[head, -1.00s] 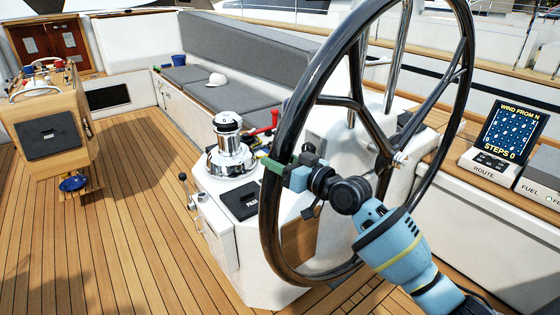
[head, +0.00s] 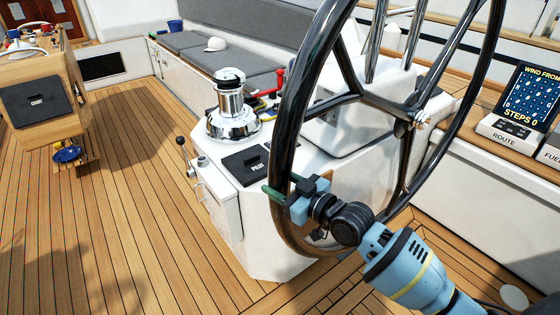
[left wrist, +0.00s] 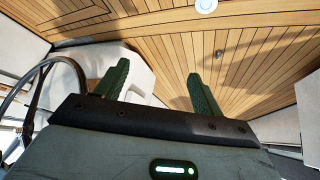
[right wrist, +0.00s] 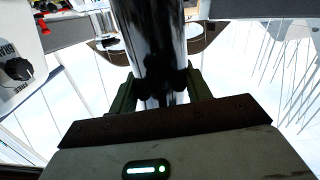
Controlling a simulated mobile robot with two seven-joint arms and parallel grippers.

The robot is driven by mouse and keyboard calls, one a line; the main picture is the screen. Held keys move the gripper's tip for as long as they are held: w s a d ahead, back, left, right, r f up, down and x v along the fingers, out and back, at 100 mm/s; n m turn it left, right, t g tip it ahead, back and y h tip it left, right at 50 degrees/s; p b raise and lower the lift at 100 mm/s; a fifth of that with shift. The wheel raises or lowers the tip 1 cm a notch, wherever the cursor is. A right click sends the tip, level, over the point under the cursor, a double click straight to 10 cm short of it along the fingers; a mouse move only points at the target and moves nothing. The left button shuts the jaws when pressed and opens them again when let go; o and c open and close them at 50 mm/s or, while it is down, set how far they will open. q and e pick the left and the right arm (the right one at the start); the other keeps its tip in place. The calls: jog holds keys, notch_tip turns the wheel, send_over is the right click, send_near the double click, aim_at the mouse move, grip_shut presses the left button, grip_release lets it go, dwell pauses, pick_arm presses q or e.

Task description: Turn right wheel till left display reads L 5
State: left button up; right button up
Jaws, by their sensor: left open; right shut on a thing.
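The right wheel (head: 292,115) is a large dark glossy ring with spokes, upright in the middle of the head view. My right gripper (head: 286,193) is shut on its rim, low on the left side. In the right wrist view the rim (right wrist: 148,45) runs between the fingers of this gripper (right wrist: 162,92). My left gripper (left wrist: 157,80) is open and empty in its wrist view, apart from the wheel (left wrist: 62,62) at the left there. I see no display with an L reading.
A display (head: 533,98) above a ROUTE box (head: 506,132) shows "WIND FROM" and "STEPS 0". A chrome winch (head: 232,112) and a black PILOT panel (head: 246,166) lie left of the wheel. A white cap (head: 215,44) lies on the grey bench.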

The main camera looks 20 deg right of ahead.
jog(key=n+b, duration=0.2)
jog(key=b, duration=0.3)
send_over(296, 238)
jog(key=a, duration=0.4)
jog(key=f, duration=1.1)
jog(key=shift+w+f, duration=0.2)
jog(key=shift+w, duration=0.2)
jog(key=shift+n+h, duration=0.4)
jog(key=shift+n, duration=0.4)
jog(key=f+b, duration=0.2)
jog(key=f, duration=0.1)
jog(key=d+f+b, duration=0.1)
jog(key=f+b, duration=0.1)
jog(key=f, duration=0.1)
jog(key=d+f+b, duration=0.1)
jog(key=f+b, duration=0.1)
jog(key=f, duration=0.1)
jog(key=shift+w+f+b, duration=0.2)
jog(key=shift+w+b, duration=0.1)
jog(key=shift+w, duration=0.1)
jog(key=shift+w+d+f+b, duration=0.1)
jog(key=shift+d+f+b, duration=0.3)
jog(key=shift+f+b, duration=0.35)
jog(key=shift+f, duration=0.1)
jog(key=o, duration=1)
jog(key=shift+c, duration=0.2)
jog(key=o, duration=0.4)
jog(key=shift+d, duration=0.1)
